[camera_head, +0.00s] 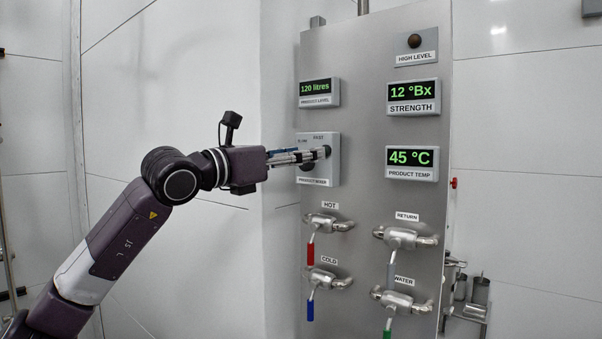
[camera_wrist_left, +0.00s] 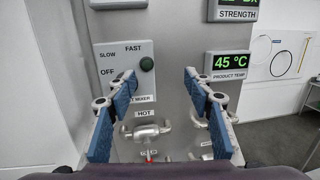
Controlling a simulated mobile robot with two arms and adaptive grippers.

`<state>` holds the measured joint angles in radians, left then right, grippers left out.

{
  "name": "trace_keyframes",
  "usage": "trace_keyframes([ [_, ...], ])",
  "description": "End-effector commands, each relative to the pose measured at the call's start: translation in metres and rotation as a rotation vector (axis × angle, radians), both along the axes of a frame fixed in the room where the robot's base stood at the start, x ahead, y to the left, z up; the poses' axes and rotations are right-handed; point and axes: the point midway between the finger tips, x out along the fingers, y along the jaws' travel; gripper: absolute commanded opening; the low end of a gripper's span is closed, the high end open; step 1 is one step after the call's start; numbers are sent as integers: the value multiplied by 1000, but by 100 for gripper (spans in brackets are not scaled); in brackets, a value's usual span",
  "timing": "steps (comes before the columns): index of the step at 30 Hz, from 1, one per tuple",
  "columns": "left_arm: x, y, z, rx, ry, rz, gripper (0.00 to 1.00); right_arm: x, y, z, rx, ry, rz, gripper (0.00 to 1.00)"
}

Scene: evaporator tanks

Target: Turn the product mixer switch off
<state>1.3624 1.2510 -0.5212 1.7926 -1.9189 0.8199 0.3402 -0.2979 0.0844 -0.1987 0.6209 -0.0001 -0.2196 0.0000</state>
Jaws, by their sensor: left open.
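The product mixer switch box (camera_head: 333,177) is a grey box on the steel panel, largely covered by my left gripper in the head view. In the left wrist view the box (camera_wrist_left: 105,55) is at the upper left, with the labels OFF, SLOW and FAST and a dark green round button or lamp (camera_wrist_left: 147,64). The knob and its setting cannot be made out clearly. My left gripper (camera_head: 322,154) is in front of the box, its fingers pointing at the panel. In the left wrist view its two blue-padded fingers (camera_wrist_left: 160,76) are spread apart with nothing between them. Contact cannot be told.
Displays for product level (camera_head: 319,90), strength (camera_head: 412,94) and product temperature (camera_head: 412,160) are close by. Valves with coloured handles stick out below, including the hot valve (camera_head: 325,222) and return valve (camera_head: 405,238). Left of the panel is a bare white wall.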

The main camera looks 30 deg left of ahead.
Motion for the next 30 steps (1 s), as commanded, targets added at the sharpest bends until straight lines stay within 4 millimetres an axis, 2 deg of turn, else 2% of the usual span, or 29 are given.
trace_keyframes([
  [1, -1, 22, -11, 27, 31, 61, 47, 0, 1, -3, 1, 0, -1, 0],
  [3, -1, 40, -21, 51, 60, 114, 47, -1, 1, -3, 2, 0, -1, 0],
  [6, 3, 50, -25, 62, 78, 141, 47, -1, 3, 0, 3, 1, -1, 0],
  [14, 41, 46, -21, 60, 79, 138, 47, -4, 12, 22, 14, 5, -3, 0],
  [21, 71, 44, -23, 59, 77, 138, 47, -4, 10, 35, 11, 6, -1, 0],
  [30, 77, 43, -25, 61, 74, 138, 47, -4, 3, 36, 3, 6, 1, 0],
])
